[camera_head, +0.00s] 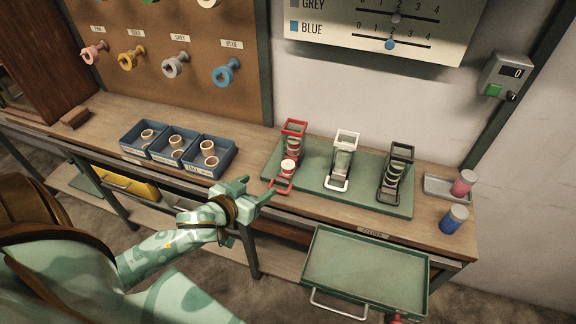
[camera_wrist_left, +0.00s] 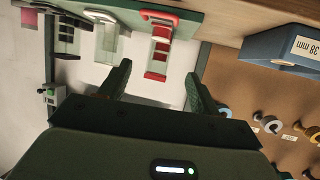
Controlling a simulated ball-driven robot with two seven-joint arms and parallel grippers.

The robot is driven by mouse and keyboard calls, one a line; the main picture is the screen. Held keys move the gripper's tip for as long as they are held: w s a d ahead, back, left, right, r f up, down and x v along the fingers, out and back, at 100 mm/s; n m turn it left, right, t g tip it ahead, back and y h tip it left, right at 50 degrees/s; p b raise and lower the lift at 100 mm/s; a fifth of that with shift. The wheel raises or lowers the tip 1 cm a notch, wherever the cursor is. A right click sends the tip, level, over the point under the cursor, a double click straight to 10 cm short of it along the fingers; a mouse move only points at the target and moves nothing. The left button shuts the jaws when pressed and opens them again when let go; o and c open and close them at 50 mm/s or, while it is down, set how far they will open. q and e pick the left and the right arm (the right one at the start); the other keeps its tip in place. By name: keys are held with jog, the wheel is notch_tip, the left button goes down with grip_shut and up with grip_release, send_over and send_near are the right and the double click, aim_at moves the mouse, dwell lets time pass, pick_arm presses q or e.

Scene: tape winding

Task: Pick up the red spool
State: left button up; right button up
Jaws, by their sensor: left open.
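I cannot pick out a separate red spool for certain. A red-framed stand (camera_head: 294,128) on a green board (camera_head: 315,177) holds pale rolls with reddish bands. It also shows in the left wrist view (camera_wrist_left: 162,45), with red blocks inside the frame. My left gripper (camera_head: 262,190) is open and empty, just in front of the red stand's near end. In the left wrist view its two fingers (camera_wrist_left: 157,84) are spread, with the red stand beyond the gap. My right gripper is not in view.
White (camera_head: 345,140) and black (camera_head: 400,153) stands share the board. Blue bins (camera_head: 217,170) with pale rings stand left. Pink (camera_head: 95,53), yellow (camera_head: 131,59), grey (camera_head: 175,66) and blue (camera_head: 226,73) spools hang on the pegboard. An open green drawer (camera_head: 365,270) juts out at front right.

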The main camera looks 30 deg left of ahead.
pick_arm(q)
jog(key=b, duration=0.3)
send_near(284, 170)
jog(key=w, duration=0.4)
jog(key=shift+f, duration=0.25)
jog(key=shift+w+f, duration=0.2)
jog(key=shift+w, duration=0.3)
jog(key=b+x, duration=0.1)
jog(key=x, duration=0.1)
jog(key=b+x, duration=0.1)
jog(key=x, duration=0.2)
jog(key=shift+s+f, duration=0.1)
jog(key=shift+f, duration=0.35)
jog(key=shift+s+r, duration=0.1)
jog(key=shift+r, duration=0.05)
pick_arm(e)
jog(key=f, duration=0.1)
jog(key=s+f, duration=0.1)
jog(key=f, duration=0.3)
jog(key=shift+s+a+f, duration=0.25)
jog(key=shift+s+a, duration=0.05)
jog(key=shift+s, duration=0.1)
pick_arm(q)
jog(key=c, duration=1.1)
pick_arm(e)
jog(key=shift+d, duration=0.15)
